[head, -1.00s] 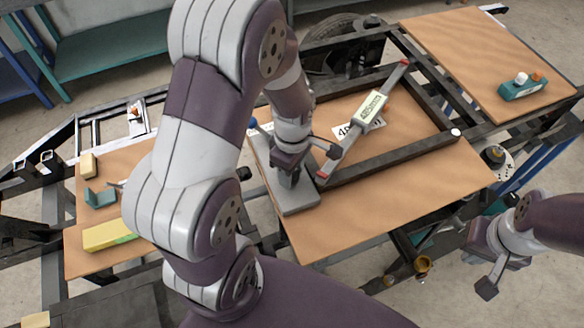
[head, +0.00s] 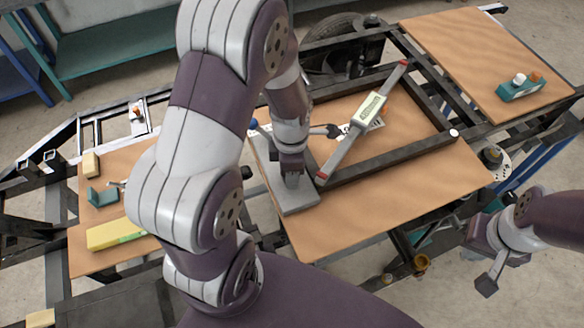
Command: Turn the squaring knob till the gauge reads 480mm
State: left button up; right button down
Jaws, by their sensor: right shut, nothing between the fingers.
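The gauge (head: 369,108) is a pale display on a long grey bar with red ends, lying diagonally across a dark rectangular frame (head: 395,155). Its digits are too small to read. A white card lies partly under the bar. My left gripper (head: 291,172) points down at a grey post on a grey base plate (head: 290,200) at the frame's left corner. The wrist hides the squaring knob and the fingertips, so I cannot tell its grip. A short dark arm sticks out beside this wrist toward the gauge. My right gripper (head: 487,285) is shut and empty, off the table's right side.
A brown board (head: 380,215) lies under the frame. A second board (head: 480,60) at the upper right holds a teal block (head: 521,87) with knobs. At left, another board carries a yellow block (head: 115,233) and small parts. Dark metal rails surround the boards.

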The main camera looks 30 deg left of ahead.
dwell(0.4)
pick_arm(q)
jog(key=o, duration=0.8)
jog(key=shift+c, duration=0.2)
jog(key=shift+o, duration=1.4)
jog(key=shift+a, duration=0.1)
jog(key=shift+r, duration=0.25)
notch_tip(320, 180, up, 12)
jog(key=b, duration=0.2)
jog(key=shift+w+a, duration=0.15)
